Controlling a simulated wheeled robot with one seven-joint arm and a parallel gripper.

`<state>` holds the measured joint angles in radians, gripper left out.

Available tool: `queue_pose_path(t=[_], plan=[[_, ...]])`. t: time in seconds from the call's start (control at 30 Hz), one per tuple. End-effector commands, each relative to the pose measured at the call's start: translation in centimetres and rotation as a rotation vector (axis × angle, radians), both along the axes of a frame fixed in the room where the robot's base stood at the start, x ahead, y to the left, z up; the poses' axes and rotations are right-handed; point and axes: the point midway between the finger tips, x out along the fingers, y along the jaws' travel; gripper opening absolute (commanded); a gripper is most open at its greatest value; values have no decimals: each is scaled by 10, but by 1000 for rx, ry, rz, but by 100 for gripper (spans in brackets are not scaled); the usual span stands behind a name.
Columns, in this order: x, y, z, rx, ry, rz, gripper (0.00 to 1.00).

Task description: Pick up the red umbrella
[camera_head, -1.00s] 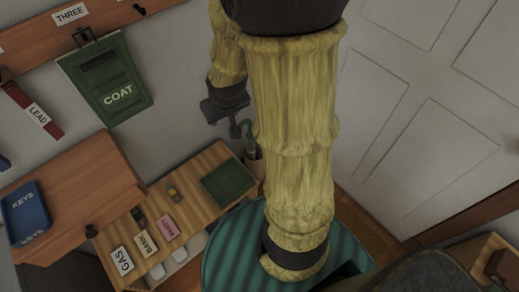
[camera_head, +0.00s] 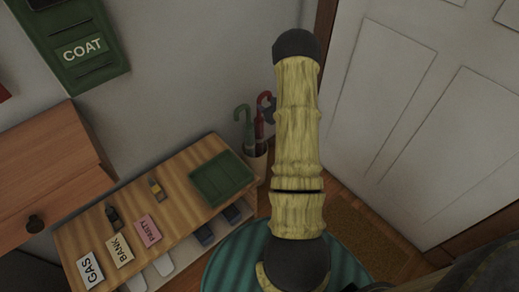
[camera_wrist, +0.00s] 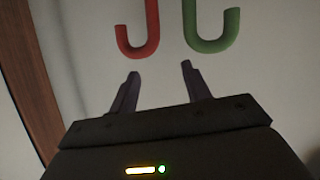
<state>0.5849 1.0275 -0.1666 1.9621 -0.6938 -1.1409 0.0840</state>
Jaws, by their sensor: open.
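In the wrist view, the red handle (camera_wrist: 152,28) hangs down into the picture from the top, ahead of the fingertips. The green handle (camera_wrist: 212,43) is to its right. My gripper (camera_wrist: 160,70) is open, with nothing between its fingers. The red hook's bend is nearer the left finger, the green bend nearer the right. In the head view my arm hides most of the gripper.
A wooden shelf bench (camera_head: 140,195) with a green tray (camera_head: 221,178) and several labelled cards is left of the holder. The white door (camera_head: 410,110) is at right. A teal round surface (camera_head: 232,262) is below my arm. A brown mat (camera_head: 355,232) lies by the door.

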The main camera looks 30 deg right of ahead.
Motion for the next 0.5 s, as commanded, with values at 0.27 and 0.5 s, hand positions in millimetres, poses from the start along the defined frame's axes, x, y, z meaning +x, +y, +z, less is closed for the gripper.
queue_pose_path(t=[0.27,0.5], plan=[[-44,-33,-132,74,-196,86,48],[-90,-40,-198,155,-350,148,48]])
